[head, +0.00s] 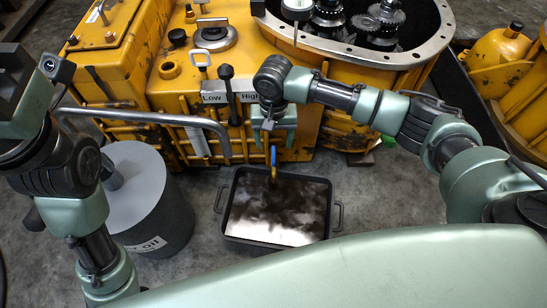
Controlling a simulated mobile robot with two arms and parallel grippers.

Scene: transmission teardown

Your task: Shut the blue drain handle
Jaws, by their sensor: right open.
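The blue drain handle (273,157) is a small upright blue piece at the lower front of the yellow transmission housing (180,92). A yellow-brown part shows right beside it, above the drain pan. My right gripper (272,126) is open, with its light green jaws pointing down in front of the housing. It appears just above the blue handle in the picture; whether it touches the handle is unclear. My left arm comes in at the left edge, and its gripper is not visible.
A black drain pan (232,232) holding dark, shiny liquid stands on the floor below the handle. A grey oil drum (150,205) stands to its left. A bent grey bar (150,117) crosses the housing's front.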

